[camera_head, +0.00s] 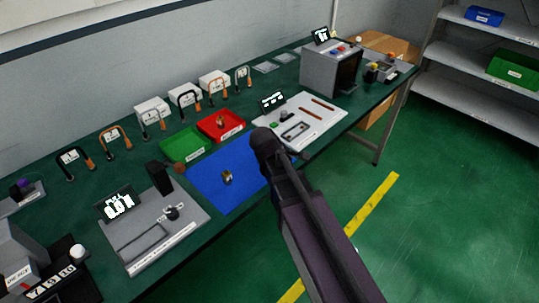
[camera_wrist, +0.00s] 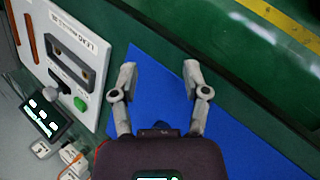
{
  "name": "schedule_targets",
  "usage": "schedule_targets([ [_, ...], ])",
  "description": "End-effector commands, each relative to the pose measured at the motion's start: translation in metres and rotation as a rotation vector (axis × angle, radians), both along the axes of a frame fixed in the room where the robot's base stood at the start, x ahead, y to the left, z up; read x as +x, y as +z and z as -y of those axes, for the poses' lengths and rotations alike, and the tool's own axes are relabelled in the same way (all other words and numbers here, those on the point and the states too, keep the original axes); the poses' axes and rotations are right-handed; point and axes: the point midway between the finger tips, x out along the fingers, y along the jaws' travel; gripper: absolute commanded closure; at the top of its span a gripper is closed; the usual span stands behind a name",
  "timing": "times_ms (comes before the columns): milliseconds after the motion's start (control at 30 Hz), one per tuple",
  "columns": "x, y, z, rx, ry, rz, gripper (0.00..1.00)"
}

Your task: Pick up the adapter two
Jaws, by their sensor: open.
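A small brass-coloured fitting (camera_head: 227,177) sits on the blue mat (camera_head: 205,192) in the head view. Another small brass-coloured piece (camera_head: 221,122) is in the red tray (camera_head: 207,129). I cannot tell from their looks which is adapter two. My gripper (camera_wrist: 160,72) is open and empty in the wrist view, its two grey fingers apart over the blue mat (camera_wrist: 165,95). No fitting shows between the fingers there. In the head view my arm crosses in front of the bench and my fingers cannot be made out.
A green tray (camera_head: 183,146) is next to the red one. A white panel (camera_head: 330,120) stands right of the mat, also at left in the wrist view (camera_wrist: 57,55). A grey panel device (camera_head: 185,222) is left of the mat. The green floor (camera_head: 450,200) is clear.

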Motion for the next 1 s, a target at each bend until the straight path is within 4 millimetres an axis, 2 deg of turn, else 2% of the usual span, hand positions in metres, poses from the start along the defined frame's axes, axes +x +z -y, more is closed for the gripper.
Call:
schedule_targets([
  [33, -0.007, -0.009, 0.016, 0.039, -0.069, -0.002, 0.4],
  [300, -0.036, -0.039, 0.075, 0.258, -0.454, -0.008, 0.4],
  [600, -0.077, -0.067, 0.129, 0.481, -0.922, -0.024, 0.4],
  [800, -0.097, -0.076, 0.149, 0.577, -1.15, -0.039, 0.4],
  [1000, -0.105, -0.079, 0.156, 0.615, -1.248, -0.048, 0.4],
])
